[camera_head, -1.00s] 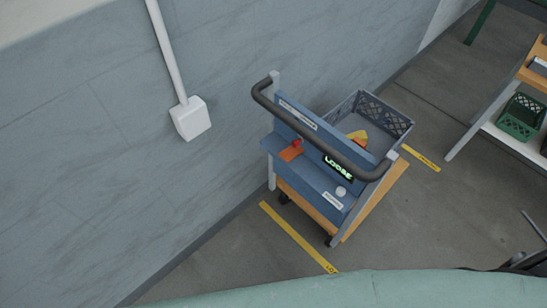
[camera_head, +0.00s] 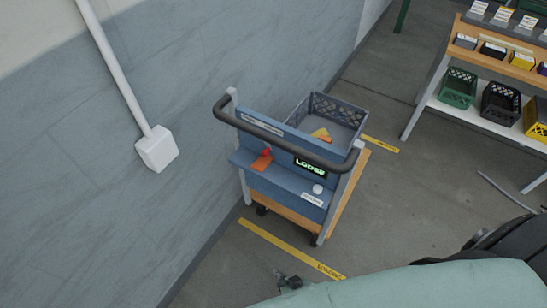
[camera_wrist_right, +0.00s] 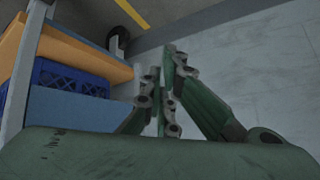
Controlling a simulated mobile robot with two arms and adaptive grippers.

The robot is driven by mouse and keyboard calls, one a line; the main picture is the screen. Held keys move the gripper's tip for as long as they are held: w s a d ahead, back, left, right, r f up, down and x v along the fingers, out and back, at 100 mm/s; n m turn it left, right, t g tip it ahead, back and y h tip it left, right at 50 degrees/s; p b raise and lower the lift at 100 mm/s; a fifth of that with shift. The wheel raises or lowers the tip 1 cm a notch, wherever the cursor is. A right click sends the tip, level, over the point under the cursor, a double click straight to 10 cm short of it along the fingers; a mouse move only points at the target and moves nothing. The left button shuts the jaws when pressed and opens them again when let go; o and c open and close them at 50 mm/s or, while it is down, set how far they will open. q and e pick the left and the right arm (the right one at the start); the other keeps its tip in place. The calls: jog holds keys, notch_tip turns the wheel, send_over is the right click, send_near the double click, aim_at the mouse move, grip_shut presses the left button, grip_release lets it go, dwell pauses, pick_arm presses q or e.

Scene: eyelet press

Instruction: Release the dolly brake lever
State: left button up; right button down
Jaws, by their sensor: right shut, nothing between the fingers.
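The dolly (camera_head: 283,188) is a blue cart with a black push handle (camera_head: 280,138), standing by the wall. A small red lever (camera_head: 267,152) sits over an orange plate (camera_head: 261,164) on its blue top, left of a display (camera_head: 310,167) with green letters that seem to read LOOSE. My right gripper (camera_head: 288,281) shows small at the bottom edge of the head view, apart from the dolly. In the right wrist view its fingers (camera_wrist_right: 163,72) are shut and empty, with the dolly's orange deck (camera_wrist_right: 78,52) to their left. The lever does not show there. My left gripper is not in view.
A grey crate (camera_head: 335,122) holding a yellow-orange item stands on the dolly's far side. A white wall box (camera_head: 156,149) with a pipe is left. A rack with crates (camera_head: 500,103) stands at right. Yellow floor tape (camera_head: 275,243) runs before the dolly; the floor right of it is open.

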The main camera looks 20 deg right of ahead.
jog(key=w+a+r+m+t+h, duration=0.2)
jog(key=w+r+m+t+h, duration=0.15)
jog(key=w+r, duration=0.75)
jog(key=w+a+r+m+t+h, duration=0.15)
jog(key=w+r+m+t, duration=0.45)
jog(key=r, duration=0.9)
jog(key=d+r+m+g+h+p, duration=0.1)
jog(key=d+r+m+g+h, duration=0.4)
jog(key=r+m+h, duration=0.3)
notch_tip(320, 180, up, 3)
jog(key=shift+s+f+m+g+h, duration=0.1)
jog(key=shift+s+m+g+h, duration=0.3)
jog(key=shift+m, duration=0.55)
jog(key=shift+w, duration=0.1)
